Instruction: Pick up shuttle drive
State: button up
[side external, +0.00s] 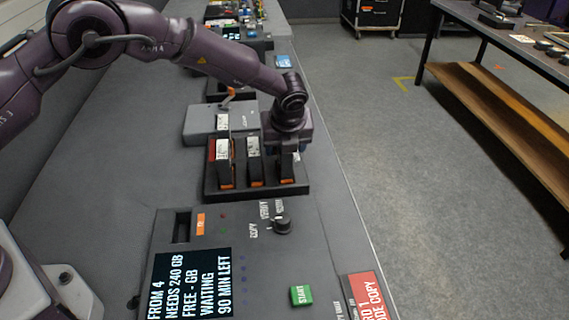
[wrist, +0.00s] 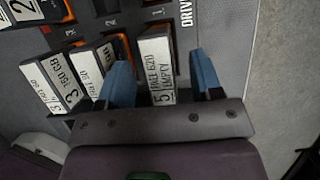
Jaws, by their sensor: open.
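Several upright drives with white labels stand in a dark rack (side external: 240,194) on the bench; none can be read as "shuttle". In the wrist view, one drive (wrist: 157,68) has a label that seems to read "5 FREE 620 EMPTY". My gripper (wrist: 160,76) is open, with one blue finger on each side of this drive and visible gaps. In the side view my gripper (side external: 288,160) is low over the rack's right end and hides most of the drive there. Two other drives, the middle one (side external: 254,160) and the left one (side external: 224,165), stand to its left.
A console with a lit screen (side external: 190,285), a black knob (side external: 282,224) and a green START button (side external: 301,295) lies in front of the rack. A grey box (side external: 210,121) with an orange lever is behind it. The bench edge and open floor are to the right.

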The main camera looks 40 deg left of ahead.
jog(key=shift+w+a+f, duration=0.15)
jog(key=shift+f, duration=0.4)
grip_shut()
jog(key=shift+r, duration=0.1)
